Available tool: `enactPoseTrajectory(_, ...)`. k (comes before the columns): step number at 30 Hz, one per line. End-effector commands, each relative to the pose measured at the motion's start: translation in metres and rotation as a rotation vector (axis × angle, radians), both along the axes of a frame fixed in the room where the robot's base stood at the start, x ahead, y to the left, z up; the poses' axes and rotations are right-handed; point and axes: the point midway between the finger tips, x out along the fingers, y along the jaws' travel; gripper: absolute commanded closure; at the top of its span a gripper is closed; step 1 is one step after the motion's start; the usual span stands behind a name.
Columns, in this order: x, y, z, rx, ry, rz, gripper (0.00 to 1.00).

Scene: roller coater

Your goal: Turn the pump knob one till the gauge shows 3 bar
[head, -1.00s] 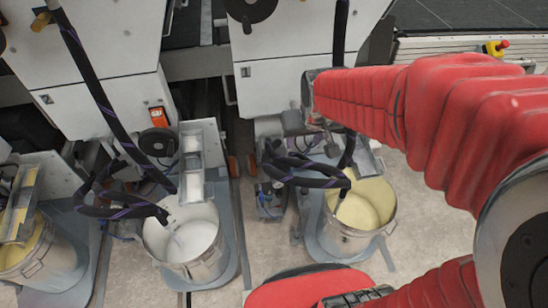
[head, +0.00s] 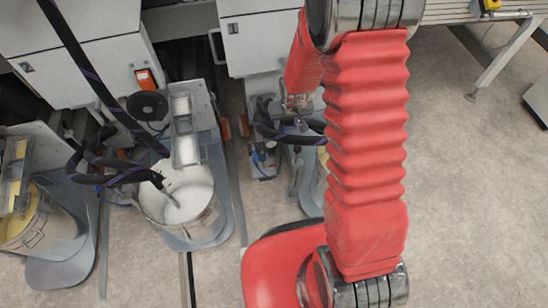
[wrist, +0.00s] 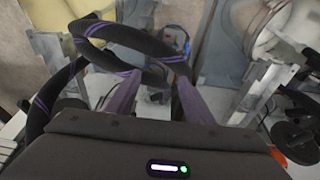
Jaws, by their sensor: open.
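The pump (head: 265,155), a small unit with blue fittings, stands on the floor between the white bucket and the half-hidden yellow one in the head view. In the wrist view its parts with a blue hose (wrist: 180,42) show beyond my fingers. I cannot make out the knob or read a gauge. My gripper (wrist: 155,82) is open, its two fingers apart and pointing toward the pump area, with nothing clearly held between them.
A black hose with purple bands (wrist: 130,32) loops close around my fingers in the wrist view. The white bucket (head: 205,228) stands left of the pump; a second yellow bucket (head: 50,240) is at far left. White cabinets (head: 270,45) stand behind. Open floor (head: 470,200) lies to the right.

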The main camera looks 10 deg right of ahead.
Motion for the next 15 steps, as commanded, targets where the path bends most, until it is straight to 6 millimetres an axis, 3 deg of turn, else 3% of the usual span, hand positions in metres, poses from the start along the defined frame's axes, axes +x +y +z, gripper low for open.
enactPoseTrajectory(1,-0.001,-0.001,-0.018,0.002,0.011,-0.001,0.52)
enactPoseTrajectory(15,-0.017,-0.003,-0.159,0.013,0.057,-0.005,0.52)
